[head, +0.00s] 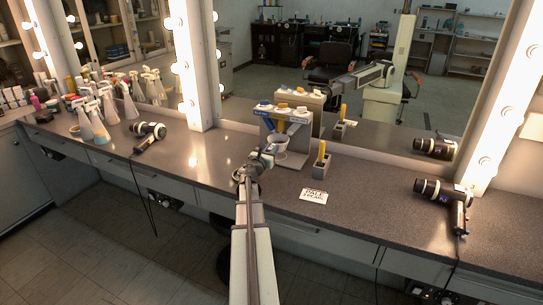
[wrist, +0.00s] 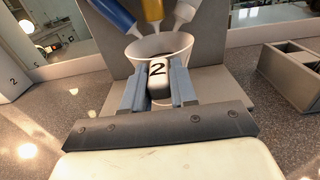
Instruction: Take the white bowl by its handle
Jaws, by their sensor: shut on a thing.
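The white bowl (head: 278,142) stands under the nozzles of a grey dispenser stand (head: 297,133) on the counter. In the wrist view the bowl (wrist: 172,43) is upright, with its open mouth below blue, yellow and white nozzles. Its white handle (wrist: 158,77), marked with a black 2, points toward me. My gripper (wrist: 157,88) has its two blue-grey fingers on either side of the handle and is shut on it. In the head view my gripper (head: 262,158) reaches the bowl from the front left. The fingers hide the handle's sides.
A small grey holder with a yellow-handled tool (head: 321,161) stands to the right, and a lettered card (head: 313,195) lies in front. Hair dryers lie at left (head: 149,132) and right (head: 445,194). Spray bottles (head: 98,122) crowd the left end. A mirror (head: 400,80) runs behind.

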